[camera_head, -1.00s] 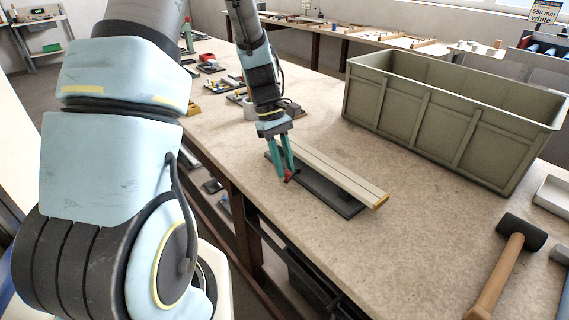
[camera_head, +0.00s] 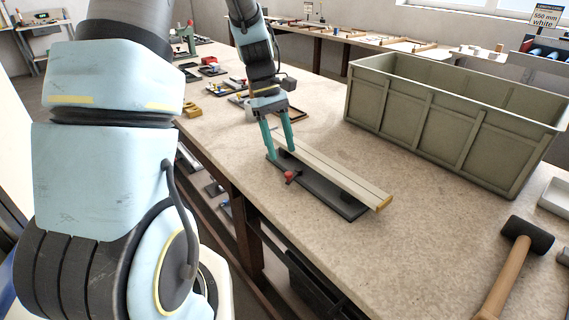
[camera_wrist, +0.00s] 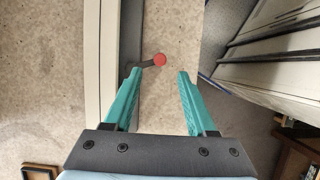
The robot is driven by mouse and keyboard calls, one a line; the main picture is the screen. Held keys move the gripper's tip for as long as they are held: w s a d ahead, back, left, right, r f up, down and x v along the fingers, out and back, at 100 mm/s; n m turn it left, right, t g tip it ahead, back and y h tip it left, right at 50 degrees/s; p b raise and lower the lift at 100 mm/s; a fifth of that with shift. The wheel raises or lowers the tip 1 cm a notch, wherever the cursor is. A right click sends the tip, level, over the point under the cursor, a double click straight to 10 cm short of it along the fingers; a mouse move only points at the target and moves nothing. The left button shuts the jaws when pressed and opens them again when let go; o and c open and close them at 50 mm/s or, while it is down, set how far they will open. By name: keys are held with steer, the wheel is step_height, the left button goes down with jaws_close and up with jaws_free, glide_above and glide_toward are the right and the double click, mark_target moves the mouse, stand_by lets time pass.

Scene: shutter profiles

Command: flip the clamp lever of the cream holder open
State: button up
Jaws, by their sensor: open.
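The cream profile (camera_head: 335,172) lies in its dark holder (camera_head: 335,204) on the bench, and both run along the left of the wrist view. The clamp lever (camera_wrist: 148,63) is a short dark arm with a red knob (camera_wrist: 160,59). It sticks out sideways from the holder, away from the profile. The knob also shows in the head view (camera_head: 290,175). My gripper (camera_head: 281,154) is open and empty. In the wrist view, the knob appears between and just past the fingertips (camera_wrist: 159,73); I cannot tell whether they touch the lever. The lever's pivot is not clear.
A large grey-green crate (camera_head: 440,125) stands behind the holder to the right. A mallet (camera_head: 515,262) lies at the front right. Small parts and trays (camera_head: 215,75) lie farther back. The bench edge runs close to the holder's lever side.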

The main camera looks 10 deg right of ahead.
steer(key=v, duration=0.5)
steer(key=shift+w+r+b, duration=0.1)
steer(key=shift+r+b, duration=0.05)
steer(key=shift+b, duration=0.25)
steer(key=shift+a, duration=0.1)
steer(key=s+a+f+m+t+y, duration=0.1)
steer(key=s+a+m+t, duration=0.1)
steer(key=a, duration=0.6)
steer(key=s+a+f+m+t, duration=0.1)
steer(key=s+a+m+t, duration=0.2)
steer(key=s+a, duration=0.3)
steer(key=a+m, duration=0.1)
steer(key=a, duration=0.2)
steer(key=shift+s+f+t+y, duration=0.3)
steer(key=shift+y, duration=0.1)
